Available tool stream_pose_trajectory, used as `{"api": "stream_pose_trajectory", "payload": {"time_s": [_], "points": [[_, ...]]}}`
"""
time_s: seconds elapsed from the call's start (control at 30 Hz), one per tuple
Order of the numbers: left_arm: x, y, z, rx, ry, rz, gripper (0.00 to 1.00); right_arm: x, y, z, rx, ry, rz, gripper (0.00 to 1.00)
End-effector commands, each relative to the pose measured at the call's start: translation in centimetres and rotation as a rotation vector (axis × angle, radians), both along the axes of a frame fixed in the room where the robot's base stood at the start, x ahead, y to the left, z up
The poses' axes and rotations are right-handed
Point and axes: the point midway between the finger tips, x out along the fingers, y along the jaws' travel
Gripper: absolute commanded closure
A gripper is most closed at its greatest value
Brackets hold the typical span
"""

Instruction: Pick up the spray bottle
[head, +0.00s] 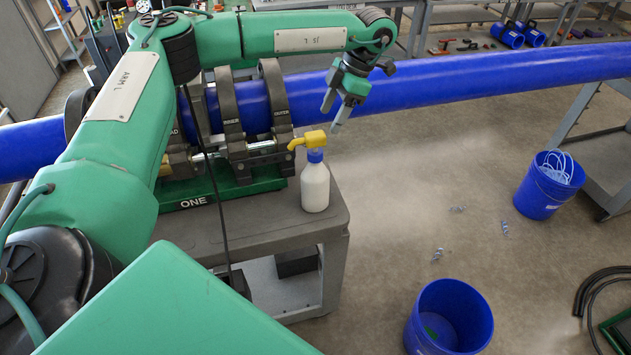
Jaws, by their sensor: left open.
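The spray bottle (315,187) is white with a blue collar and a yellow trigger head. It stands upright on the right end of the grey cart top (250,222). My left gripper (334,116) is open and empty. In the picture it hangs just above and to the right of the bottle's yellow head, apart from it, with its fingers pointing down. My right gripper does not show.
A long blue pipe (450,82) runs across behind the bottle through the dark clamps of the fusion machine (277,103). Two blue buckets (448,318) (540,190) stand on the floor at right. Small scraps lie between them. The cart's right edge is close to the bottle.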

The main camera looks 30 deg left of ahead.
Motion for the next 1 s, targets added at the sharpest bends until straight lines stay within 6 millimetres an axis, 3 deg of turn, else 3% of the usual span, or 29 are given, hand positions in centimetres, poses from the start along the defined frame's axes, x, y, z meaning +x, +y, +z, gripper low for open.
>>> {"api": "stream_pose_trajectory", "payload": {"time_s": [0.23, 0.43, 0.7, 0.83, 1.0], "points": [[-1.3, 1.1, -3.7, -0.002, 0.001, 0.000, 0.39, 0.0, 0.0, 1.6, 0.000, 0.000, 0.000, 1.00], [-1.6, 1.5, -4.7, -0.002, -0.001, 0.000, 0.39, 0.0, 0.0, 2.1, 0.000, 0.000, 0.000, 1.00], [-3.1, 3.0, -7.1, -0.003, 0.002, -0.001, 0.39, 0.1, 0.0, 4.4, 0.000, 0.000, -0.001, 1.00], [-3.4, 3.3, -8.6, -0.002, 0.001, 0.000, 0.39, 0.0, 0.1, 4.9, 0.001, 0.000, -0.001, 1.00], [-3.5, 3.4, -9.1, -0.003, -0.001, -0.001, 0.39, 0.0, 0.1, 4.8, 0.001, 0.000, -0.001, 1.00]]}}
